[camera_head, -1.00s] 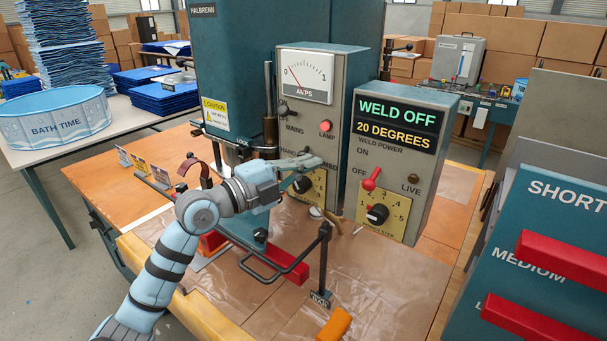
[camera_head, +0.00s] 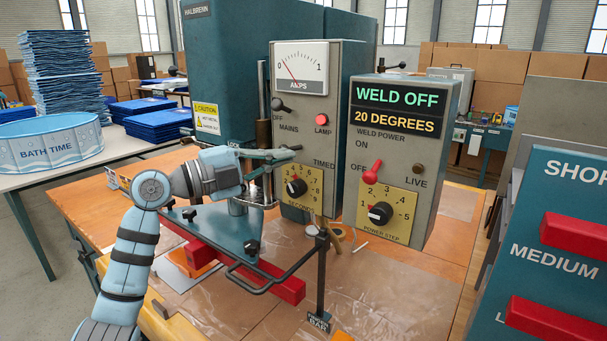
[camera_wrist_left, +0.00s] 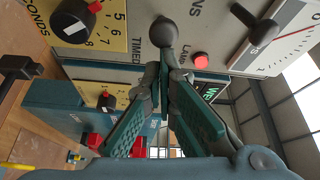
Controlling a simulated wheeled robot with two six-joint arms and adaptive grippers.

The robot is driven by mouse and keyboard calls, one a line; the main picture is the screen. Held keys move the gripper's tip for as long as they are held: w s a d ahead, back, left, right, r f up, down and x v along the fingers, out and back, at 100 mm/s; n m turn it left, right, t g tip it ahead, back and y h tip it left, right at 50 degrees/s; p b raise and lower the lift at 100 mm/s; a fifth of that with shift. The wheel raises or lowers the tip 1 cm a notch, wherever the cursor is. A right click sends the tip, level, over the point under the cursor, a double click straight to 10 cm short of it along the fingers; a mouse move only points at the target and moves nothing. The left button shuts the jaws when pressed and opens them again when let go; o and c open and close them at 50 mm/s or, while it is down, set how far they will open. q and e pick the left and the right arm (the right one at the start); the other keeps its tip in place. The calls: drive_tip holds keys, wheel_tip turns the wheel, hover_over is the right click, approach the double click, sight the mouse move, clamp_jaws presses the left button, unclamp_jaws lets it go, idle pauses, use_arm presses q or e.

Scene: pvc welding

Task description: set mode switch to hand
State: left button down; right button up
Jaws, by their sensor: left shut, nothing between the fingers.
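The mode switch (camera_wrist_left: 163,32) shows in the left wrist view as a dark rounded knob, next to the TIMED label on the grey control panel. In the head view my left gripper hides it and the HAND label. My left gripper (camera_head: 288,154) is shut and empty, in front of the panel between the lamp and the seconds dial. In the left wrist view its fingertips (camera_wrist_left: 166,62) are together right by the knob; I cannot tell whether they touch it. Which way the switch points is unclear. My right gripper is not in view.
The mains switch (camera_head: 281,105) and red lamp (camera_head: 322,119) sit above, the seconds dial (camera_head: 297,187) below. The weld power box (camera_head: 437,150) with a red lever stands at right, reading WELD OFF. A bar on a post (camera_head: 322,270) stands in front.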

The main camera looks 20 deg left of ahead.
use_arm(q)
drive_tip(key=s+d, duration=0.2)
drive_tip(key=s, duration=0.1)
drive_tip(key=s+a+b, duration=0.2)
drive_tip(key=a, duration=0.7)
drive_tip(key=shift+s+a, duration=0.3)
drive_tip(key=shift+s, duration=0.05)
